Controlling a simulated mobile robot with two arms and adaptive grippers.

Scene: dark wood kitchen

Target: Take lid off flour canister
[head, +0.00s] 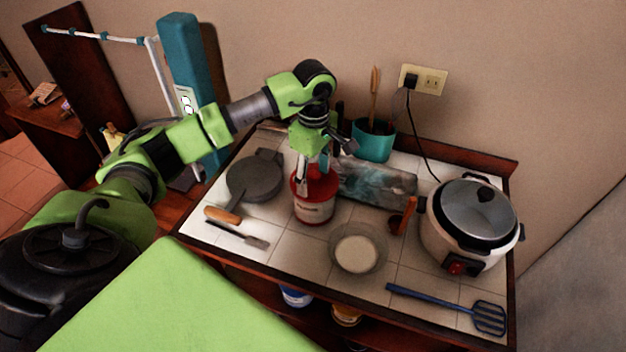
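The flour canister (314,209) stands upright on the tiled counter. It has a white lower body and a red upper part; its label is too small to read. My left gripper (312,176) points down at the top of the canister from above. Its fingers overlap the red top in the head view and hide part of it. I cannot tell whether they touch the lid or are closed on it. My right gripper is not in view.
A grey pan (255,178) lies left, a glass bowl (357,254) in front and a rice cooker (470,225) at the right. A teal utensil pot (374,142) and a grey-blue slab (380,183) sit behind. A blue spatula (440,302) lies near the front edge.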

